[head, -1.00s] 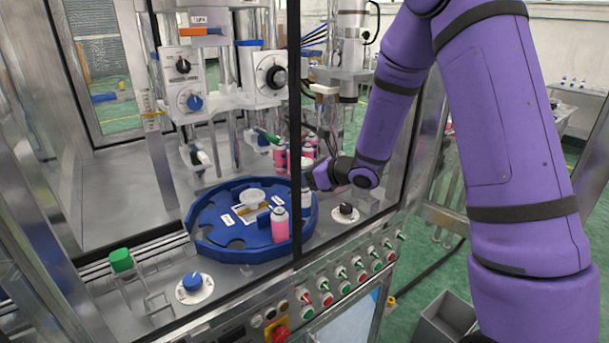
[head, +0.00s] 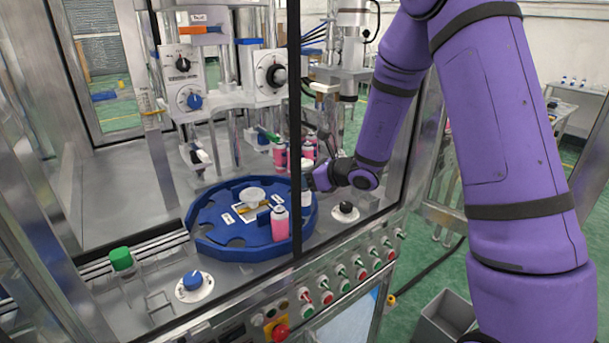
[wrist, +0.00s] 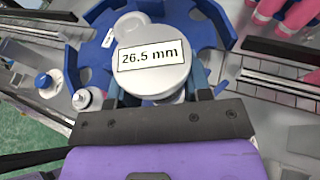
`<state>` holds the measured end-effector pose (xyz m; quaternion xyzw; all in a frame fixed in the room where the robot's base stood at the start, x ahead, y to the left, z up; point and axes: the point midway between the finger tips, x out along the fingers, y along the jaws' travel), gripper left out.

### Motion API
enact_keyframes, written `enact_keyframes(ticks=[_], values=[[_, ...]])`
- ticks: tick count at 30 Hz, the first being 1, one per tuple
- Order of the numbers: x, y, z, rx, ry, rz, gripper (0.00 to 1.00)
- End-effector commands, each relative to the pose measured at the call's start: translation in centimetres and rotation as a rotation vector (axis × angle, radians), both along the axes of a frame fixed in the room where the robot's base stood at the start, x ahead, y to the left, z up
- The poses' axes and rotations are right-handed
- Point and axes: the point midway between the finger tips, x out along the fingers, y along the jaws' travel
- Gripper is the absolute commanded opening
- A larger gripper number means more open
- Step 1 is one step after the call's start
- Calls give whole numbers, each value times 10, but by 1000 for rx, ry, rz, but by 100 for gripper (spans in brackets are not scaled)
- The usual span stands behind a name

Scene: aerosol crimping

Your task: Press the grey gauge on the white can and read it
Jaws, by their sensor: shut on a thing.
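The grey gauge (wrist: 150,80) is a round disc in the wrist view, and its label reads 26.5 mm. My gripper (wrist: 160,95) is shut on it, with blue-grey fingers on both sides below the disc. In the head view my gripper (head: 313,180) is at the right edge of the blue turntable, beside the white can (head: 306,196). The gauge (head: 306,163) shows there as a pale top above the can. A black post partly hides both. The wrist view does not show the can under the disc, so their contact cannot be told.
The blue turntable (head: 215,237) carries a pink can (head: 280,224) at its front and a pale round hub (head: 252,195). More pink cans stand behind. A black frame post (head: 295,120) stands close to my gripper. Knobs and a green-topped part (head: 121,259) are in front.

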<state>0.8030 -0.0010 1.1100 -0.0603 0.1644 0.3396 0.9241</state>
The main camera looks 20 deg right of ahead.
Motion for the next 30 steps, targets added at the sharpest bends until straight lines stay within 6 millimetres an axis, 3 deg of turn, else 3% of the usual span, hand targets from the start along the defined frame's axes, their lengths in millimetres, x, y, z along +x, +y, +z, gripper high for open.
enact_keyframes(ticks=[30], values=[[0,0,-12,1,-1,0,12]])
